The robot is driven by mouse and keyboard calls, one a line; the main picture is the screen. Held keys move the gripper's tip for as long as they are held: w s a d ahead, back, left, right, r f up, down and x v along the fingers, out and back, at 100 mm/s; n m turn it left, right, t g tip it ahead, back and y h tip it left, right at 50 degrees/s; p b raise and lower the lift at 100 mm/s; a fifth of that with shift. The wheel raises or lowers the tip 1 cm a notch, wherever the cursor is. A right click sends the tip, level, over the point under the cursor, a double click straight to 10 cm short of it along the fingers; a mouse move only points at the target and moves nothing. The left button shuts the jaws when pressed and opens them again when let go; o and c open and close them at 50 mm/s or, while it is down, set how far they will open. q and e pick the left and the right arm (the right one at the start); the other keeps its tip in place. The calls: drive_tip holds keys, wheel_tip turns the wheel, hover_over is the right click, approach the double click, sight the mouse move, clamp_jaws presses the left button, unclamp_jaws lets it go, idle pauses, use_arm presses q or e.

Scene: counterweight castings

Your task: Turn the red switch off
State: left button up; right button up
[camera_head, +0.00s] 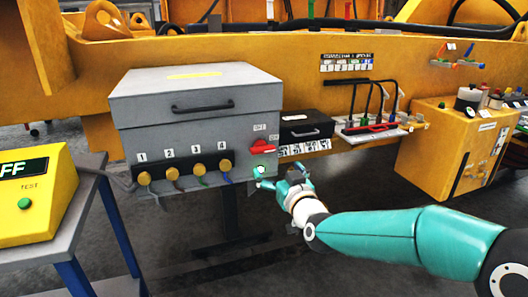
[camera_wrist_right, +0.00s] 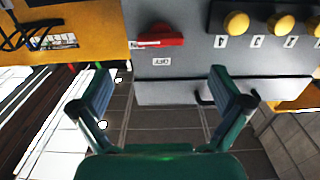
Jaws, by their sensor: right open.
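The red switch (camera_head: 263,146) is on the right part of the grey box's front (camera_head: 195,131). Its lever lies roughly crosswise, with a label reading OFF above it and another small label at its right. The red switch (camera_wrist_right: 160,40) also shows in the right wrist view, where the OFF label appears upside down. My right gripper (camera_head: 280,180) is open and empty, below and slightly right of the switch, apart from it. In the wrist view its two fingers (camera_wrist_right: 161,82) are spread wide, with the switch beyond them. My left gripper is not in view.
A green lamp (camera_head: 261,170) glows below the switch. Several yellow round connectors (camera_head: 198,168) with cables line the box's lower front. A small black case (camera_head: 306,127) sits close at the right. A yellow tester (camera_head: 38,195) stands on a cart at the left.

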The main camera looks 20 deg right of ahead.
sight(264, 153)
drive_tip(key=w+p, duration=0.1)
drive_tip(key=w, duration=1)
drive_tip(key=shift+a, duration=0.2)
drive_tip(key=c, duration=1.2)
drive_tip(key=shift+o, duration=0.2)
